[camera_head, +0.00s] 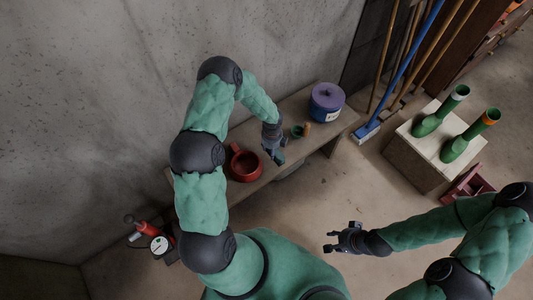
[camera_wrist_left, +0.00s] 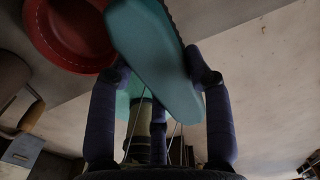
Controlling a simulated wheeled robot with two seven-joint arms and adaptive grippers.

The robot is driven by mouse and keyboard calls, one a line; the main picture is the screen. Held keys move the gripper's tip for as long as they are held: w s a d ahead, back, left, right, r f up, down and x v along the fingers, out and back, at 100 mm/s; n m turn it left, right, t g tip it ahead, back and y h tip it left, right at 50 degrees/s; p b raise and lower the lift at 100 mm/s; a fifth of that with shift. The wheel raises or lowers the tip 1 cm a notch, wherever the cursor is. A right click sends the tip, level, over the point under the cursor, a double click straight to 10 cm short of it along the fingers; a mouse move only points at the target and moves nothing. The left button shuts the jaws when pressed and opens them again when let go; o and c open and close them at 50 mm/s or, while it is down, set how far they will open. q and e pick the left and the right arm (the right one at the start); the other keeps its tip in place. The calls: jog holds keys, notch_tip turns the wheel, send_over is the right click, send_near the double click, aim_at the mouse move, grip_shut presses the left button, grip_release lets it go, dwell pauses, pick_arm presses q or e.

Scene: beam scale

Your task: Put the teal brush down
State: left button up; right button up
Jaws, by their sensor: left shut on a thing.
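My left gripper (camera_head: 272,149) is above the low bench, to the right of the red pot (camera_head: 245,164). It is shut on the teal brush (camera_wrist_left: 152,48). In the left wrist view the brush's flat teal body sticks out past the fingers (camera_wrist_left: 160,95), with a dark ribbed edge at upper right. In the head view only a small teal piece of the brush (camera_head: 280,157) shows by the fingers. I cannot tell whether the brush touches the bench. My right gripper (camera_head: 330,241) is open and empty, over the floor.
The bench (camera_head: 238,190) runs along the wall. It holds a purple-lidded pot (camera_head: 326,101), a small green cup (camera_head: 297,132) and a small brown object (camera_head: 307,128). Green boots (camera_head: 457,147) stand on a box (camera_head: 420,160) at right. Brooms lean behind. Bare floor lies in front.

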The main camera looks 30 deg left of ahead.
pick_arm(q)
jog(key=a+f, duration=0.1)
jog(key=w+a+f+b, duration=0.1)
jog(key=f, duration=0.1)
jog(key=a+f, duration=0.1)
jog(key=f, duration=0.1)
jog(key=shift+w+a+b, duration=0.2)
jog(key=shift+w+b, duration=0.15)
jog(key=shift+a+f+b, duration=0.1)
jog(key=shift+f+b, duration=0.5)
jog(key=shift+f, duration=1)
jog(key=shift+f, duration=0.1)
jog(key=o, duration=1.1)
